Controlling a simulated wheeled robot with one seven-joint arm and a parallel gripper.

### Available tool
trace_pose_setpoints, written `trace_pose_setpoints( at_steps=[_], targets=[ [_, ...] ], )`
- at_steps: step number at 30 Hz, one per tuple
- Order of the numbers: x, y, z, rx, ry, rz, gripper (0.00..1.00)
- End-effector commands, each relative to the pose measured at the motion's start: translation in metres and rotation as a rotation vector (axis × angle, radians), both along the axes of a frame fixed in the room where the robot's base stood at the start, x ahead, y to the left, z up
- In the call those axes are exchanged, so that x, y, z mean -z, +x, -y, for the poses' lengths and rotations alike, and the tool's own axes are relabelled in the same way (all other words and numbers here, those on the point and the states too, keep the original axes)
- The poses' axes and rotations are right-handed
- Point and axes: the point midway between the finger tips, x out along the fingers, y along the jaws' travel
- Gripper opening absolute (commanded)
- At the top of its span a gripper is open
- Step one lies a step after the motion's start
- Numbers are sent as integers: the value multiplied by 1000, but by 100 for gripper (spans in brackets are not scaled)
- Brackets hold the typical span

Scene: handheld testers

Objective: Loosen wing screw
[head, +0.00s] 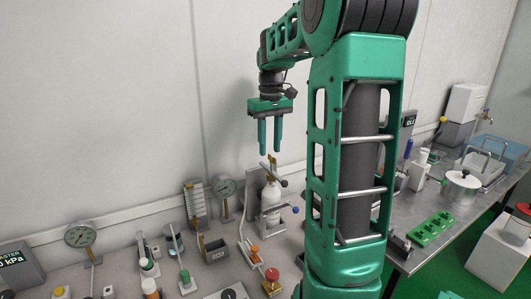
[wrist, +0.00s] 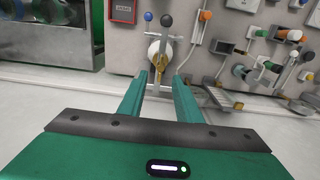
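My gripper (head: 270,150) points straight down with its two teal fingers apart and nothing between them. It hangs above a white bottle (head: 270,198) held in a grey stand with a dark-knobbed lever. In the wrist view the spread fingertips (wrist: 159,80) lie just below the bottle's top (wrist: 154,50) in the picture. A small brass-coloured fitting (wrist: 158,64) sits on that top, and it also shows in the head view (head: 272,160). I cannot tell for sure whether this fitting is the wing screw. The fingers do not appear to touch it.
A blue knob (head: 295,210) and a dark knob (wrist: 166,20) are beside the bottle. A round gauge (head: 226,188) stands to its left. The wall is close behind; the air around the gripper is clear.

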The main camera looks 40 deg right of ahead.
Motion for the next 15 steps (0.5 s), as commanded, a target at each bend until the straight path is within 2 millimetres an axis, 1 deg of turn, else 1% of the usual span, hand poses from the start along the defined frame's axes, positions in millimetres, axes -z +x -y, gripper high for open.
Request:
trace_pose_setpoints(
  at_steps=[1,3,6,15],
  targets=[
    [7,-1,0,1,2,-3,31],
    [13,0,0,1,1,-2,31],
    [18,-1,0,1,1,-2,31],
    [21,0,0,1,0,0,31]
  ],
)
